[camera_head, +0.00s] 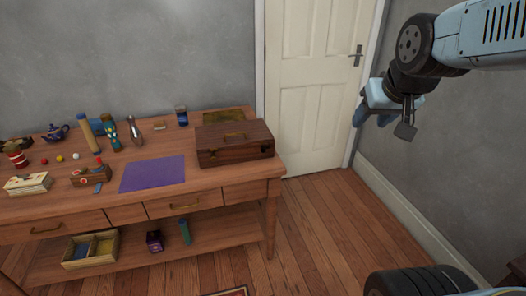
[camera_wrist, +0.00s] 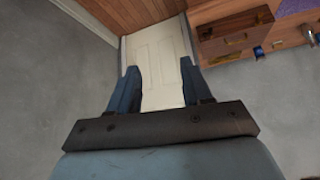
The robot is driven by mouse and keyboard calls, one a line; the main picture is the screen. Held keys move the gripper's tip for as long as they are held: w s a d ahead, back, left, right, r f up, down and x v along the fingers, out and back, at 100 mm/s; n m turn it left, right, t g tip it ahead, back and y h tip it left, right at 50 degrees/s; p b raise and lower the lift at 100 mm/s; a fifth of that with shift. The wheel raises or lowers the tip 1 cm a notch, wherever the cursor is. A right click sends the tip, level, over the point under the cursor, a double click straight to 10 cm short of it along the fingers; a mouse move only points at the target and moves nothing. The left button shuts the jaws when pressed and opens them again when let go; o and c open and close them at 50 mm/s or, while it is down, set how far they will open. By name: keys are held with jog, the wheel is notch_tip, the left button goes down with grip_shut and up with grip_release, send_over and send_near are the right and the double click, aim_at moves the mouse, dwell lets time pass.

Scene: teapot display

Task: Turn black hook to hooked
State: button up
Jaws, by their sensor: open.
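A dark wooden box (camera_head: 235,153) with a lid handle stands shut on the right end of the table. Small dark spots show on its front, but I cannot make out a black hook or whether one is hooked. In the wrist view the box (camera_wrist: 232,32) lies at the upper right, seen upside down. My gripper (camera_head: 371,116) is raised in front of the door, well to the right of the box. In the wrist view my gripper (camera_wrist: 160,68) is open, with nothing between its fingers.
A lower shelf holds an open divided box (camera_head: 91,250). The white door (camera_head: 308,85) is shut. Floor (camera_head: 325,220) right of the table is clear.

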jog(key=w+a+f+n+t+y, duration=0.1)
jog(key=w+a+f+t, duration=0.1)
jog(key=w+a+f, duration=0.45)
jog(key=w+a+f+t, duration=0.1)
jog(key=w+f, duration=0.3)
jog(key=w, duration=0.6)
jog(key=w+a+f+n+t+y, duration=0.1)
jog(key=w+a+f+t, duration=0.15)
jog(key=w+f, duration=0.4)
jog(key=a+f+t+y, duration=0.15)
jog(key=a+f, duration=0.25)
jog(key=f, duration=0.5)
jog(key=a+f+t+y, duration=0.1)
jog(key=a+f+t, duration=0.3)
jog(key=f, duration=0.6)
jog(key=shift+n+g, duration=0.3)
jog(key=shift+n, duration=0.1)
jog(key=x, duration=1.4)
jog(key=shift+w+a, duration=0.2)
jog(key=shift+a, duration=0.25)
jog(key=shift+c, duration=0.2)
